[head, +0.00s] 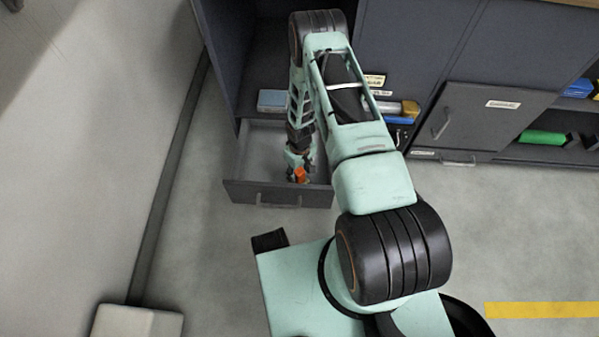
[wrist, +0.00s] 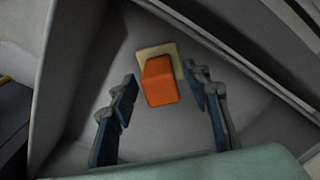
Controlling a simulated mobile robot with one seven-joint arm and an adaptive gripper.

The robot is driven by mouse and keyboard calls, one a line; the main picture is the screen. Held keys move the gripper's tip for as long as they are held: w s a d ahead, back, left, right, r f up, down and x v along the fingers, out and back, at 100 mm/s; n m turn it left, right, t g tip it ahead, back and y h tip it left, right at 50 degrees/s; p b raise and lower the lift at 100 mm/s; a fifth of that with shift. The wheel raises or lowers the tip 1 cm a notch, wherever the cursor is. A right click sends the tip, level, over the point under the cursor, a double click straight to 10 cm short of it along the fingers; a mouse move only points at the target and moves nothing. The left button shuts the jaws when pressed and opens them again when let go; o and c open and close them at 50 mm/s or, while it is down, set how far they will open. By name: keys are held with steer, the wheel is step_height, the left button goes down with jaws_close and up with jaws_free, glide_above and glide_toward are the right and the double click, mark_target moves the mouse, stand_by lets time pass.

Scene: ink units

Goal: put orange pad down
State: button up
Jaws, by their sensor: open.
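The orange pad (wrist: 161,82) is a small orange block in the wrist view, with a pale cream square piece (wrist: 150,52) behind or under it. It lies on the floor of the open grey drawer (wrist: 85,70). My gripper (wrist: 160,90) is open, with one finger on each side of the pad and a visible gap on both sides. In the head view the pad (head: 301,175) is a small orange spot at my gripper (head: 299,168), inside the drawer (head: 262,190) near its front wall. Whether the pad touches the drawer floor is hard to tell.
The drawer's walls stand close around my gripper. Dark cabinets (head: 420,45) rise behind it, with a shelf holding a light blue box (head: 271,100) above the drawer. The floor (head: 520,230) at right is clear.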

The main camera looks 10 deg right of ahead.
step_height(320, 180, up, 11)
steer(key=p, duration=0.3)
steer(key=shift+r+p, duration=0.2)
steer(key=shift+p, duration=0.1)
steer(key=shift+w, duration=0.15)
